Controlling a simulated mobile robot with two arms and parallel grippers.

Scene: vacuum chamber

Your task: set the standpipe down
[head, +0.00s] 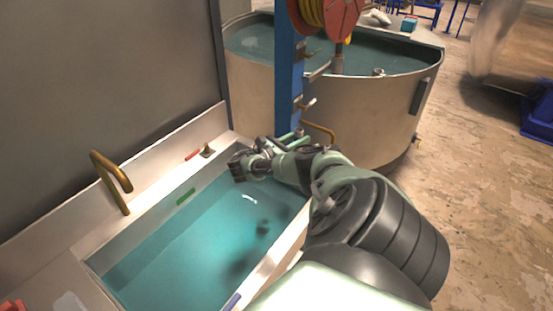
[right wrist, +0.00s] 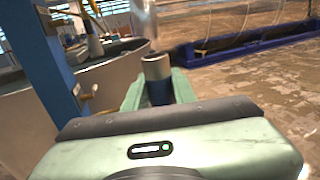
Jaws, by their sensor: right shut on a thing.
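In the right wrist view the standpipe (right wrist: 156,68) is a short upright cylinder, pale grey at the top and dark below. It stands between the two green fingers of my right gripper (right wrist: 155,92), which is shut on it. The palm hides its lower part. In the head view my right arm reaches from the lower right over the far edge of a water-filled basin (head: 274,262). I cannot clearly make out the standpipe there. My left gripper is not in view.
A brass tap (head: 112,180) rises at the basin's left edge. A red item (head: 192,154) and a small brown piece (head: 207,150) lie on the ledge. A blue post (head: 287,85) and a large round tank (head: 260,105) stand behind. Floor is open at right.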

